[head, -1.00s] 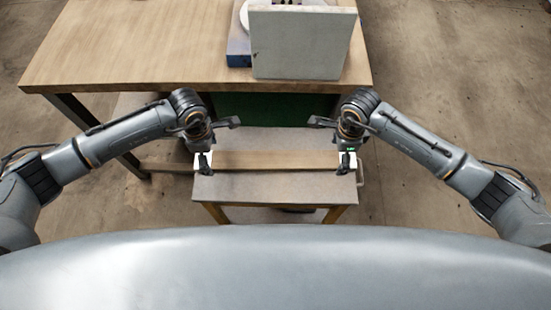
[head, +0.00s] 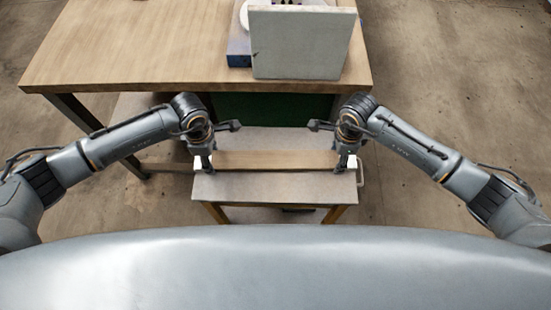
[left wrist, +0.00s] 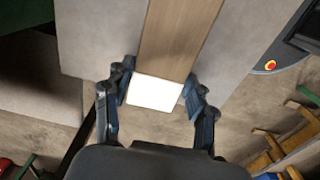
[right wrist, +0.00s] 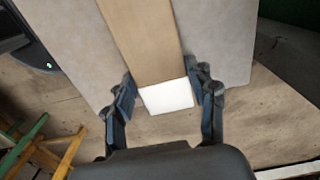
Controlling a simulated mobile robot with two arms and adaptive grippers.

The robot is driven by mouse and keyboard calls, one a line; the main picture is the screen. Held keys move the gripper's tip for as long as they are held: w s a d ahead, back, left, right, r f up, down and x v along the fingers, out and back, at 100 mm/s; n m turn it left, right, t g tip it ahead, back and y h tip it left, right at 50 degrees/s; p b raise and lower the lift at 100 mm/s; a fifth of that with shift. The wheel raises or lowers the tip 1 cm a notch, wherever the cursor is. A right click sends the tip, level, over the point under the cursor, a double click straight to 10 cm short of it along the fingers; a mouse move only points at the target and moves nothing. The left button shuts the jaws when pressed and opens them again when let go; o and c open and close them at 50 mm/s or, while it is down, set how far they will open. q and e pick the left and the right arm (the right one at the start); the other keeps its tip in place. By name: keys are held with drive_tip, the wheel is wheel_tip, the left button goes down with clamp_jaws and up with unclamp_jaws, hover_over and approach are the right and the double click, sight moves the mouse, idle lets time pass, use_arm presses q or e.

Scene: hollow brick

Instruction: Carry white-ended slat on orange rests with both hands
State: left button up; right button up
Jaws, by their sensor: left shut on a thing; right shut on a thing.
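The slat (head: 275,160) is a flat brown wooden board lying crosswise over a grey-topped stand (head: 270,188) in the head view. Its white end (left wrist: 156,92) sits between the fingers of my left gripper (left wrist: 160,105), shut on it in the left wrist view. Its other white end (right wrist: 167,96) sits between the fingers of my right gripper (right wrist: 167,103), shut on it in the right wrist view. In the head view the slat looks level. I cannot tell its height over the grey top. No orange rests can be made out for sure.
A wooden workbench (head: 150,50) stands beyond the stand, with a grey upright slab (head: 300,45) on it. A red-and-yellow button (left wrist: 270,65) shows in the left wrist view. Orange and green legs (right wrist: 45,145) show low in the right wrist view. Floor is open at both sides.

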use_arm(q)
drive_tip(key=shift+r, duration=0.1)
use_arm(e)
drive_tip(key=shift+r, duration=0.1)
